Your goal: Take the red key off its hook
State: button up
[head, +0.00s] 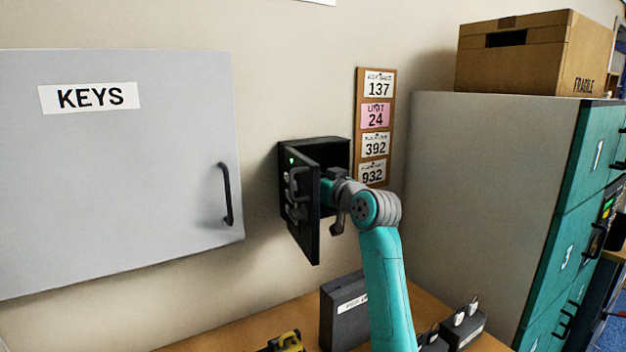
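No red key or hook shows in the head view. A small black wall box (330,148) hangs on the wall with its door (310,225) swung out toward me. The door's outer face carries a small green light and grey fittings. My teal and grey arm reaches to the right side of this door, at the box's opening. My gripper is mostly hidden by the door and wrist, so its fingers cannot be made out. The inside of the box is dark and mostly covered. A grey cabinet (130,170) marked KEYS, with a black handle, is on the wall at the left.
A board of number tags (361,130) hangs right of the black box. A tall grey cabinet with teal doors (490,190) stands at the right, a carton (540,55) on top.

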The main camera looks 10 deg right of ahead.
jog(key=shift+s+r, duration=0.2)
jog(key=shift+r, duration=0.3)
dwell(0.6)
jog(key=v, duration=0.8)
jog(key=shift+s, duration=0.25)
dwell(0.8)
